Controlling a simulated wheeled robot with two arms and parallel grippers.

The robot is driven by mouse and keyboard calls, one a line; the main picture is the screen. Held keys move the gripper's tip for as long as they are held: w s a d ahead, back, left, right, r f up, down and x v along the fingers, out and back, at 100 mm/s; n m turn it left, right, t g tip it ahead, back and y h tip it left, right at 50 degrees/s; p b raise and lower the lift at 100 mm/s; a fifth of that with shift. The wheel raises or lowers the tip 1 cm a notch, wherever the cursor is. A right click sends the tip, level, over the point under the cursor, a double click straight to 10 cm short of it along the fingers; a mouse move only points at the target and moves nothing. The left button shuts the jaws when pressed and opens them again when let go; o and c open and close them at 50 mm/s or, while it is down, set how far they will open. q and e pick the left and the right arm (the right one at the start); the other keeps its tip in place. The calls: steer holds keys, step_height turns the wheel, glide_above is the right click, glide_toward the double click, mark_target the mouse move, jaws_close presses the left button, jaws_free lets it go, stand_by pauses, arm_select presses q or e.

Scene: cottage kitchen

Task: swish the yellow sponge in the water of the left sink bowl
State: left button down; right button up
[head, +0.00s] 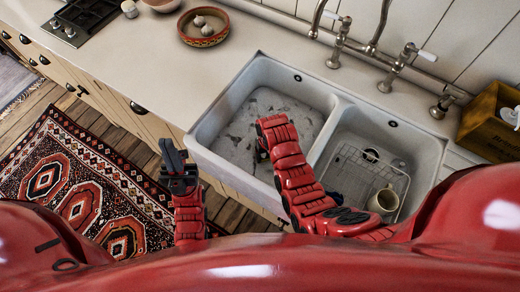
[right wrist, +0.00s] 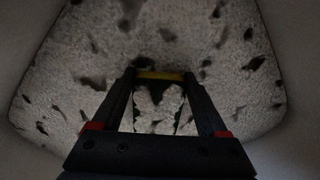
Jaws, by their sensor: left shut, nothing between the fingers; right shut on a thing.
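The left sink bowl (head: 215,120) holds grey water with dark patches (head: 245,112). My right arm reaches down into this bowl in the head view, and its own forearm mostly hides the gripper there. In the right wrist view my right gripper (right wrist: 160,78) is shut on the yellow sponge (right wrist: 160,74), which shows as a thin yellow strip between the fingertips. The mottled water surrounds it; I cannot tell how deep the sponge is. My left gripper (head: 172,158) is shut and empty, in front of the counter, left of the sink.
The right bowl (head: 400,140) holds a wire rack with a cream mug (head: 383,201). Taps (head: 340,45) stand behind the sink. A wooden crate (head: 485,125) is at the right.

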steer(key=shift+s+d, duration=0.9)
steer(key=shift+d, duration=0.3)
steer(key=w+a+b, duration=0.1)
steer(key=w+a, duration=0.1)
steer(key=w+a+b, duration=0.2)
steer(key=a, duration=0.1)
steer(key=w+a+b, duration=0.2)
steer(key=a, duration=0.1)
steer(key=shift+f, duration=0.15)
steer(key=shift+a+r, duration=0.1)
steer(key=shift+r, duration=0.1)
steer(key=s+d+p, duration=0.2)
steer(key=s+d, duration=0.1)
steer(key=d, duration=0.1)
steer(key=shift+d+r+p, duration=0.1)
steer(key=shift+r+p, duration=0.3)
step_height(320, 180, up, 10)
steer(key=p, duration=0.3)
steer(key=shift+w+p, duration=0.15)
steer(key=shift+p, duration=0.25)
steer(key=shift+r+p, duration=4.6)
steer(key=shift+r, duration=0.6)
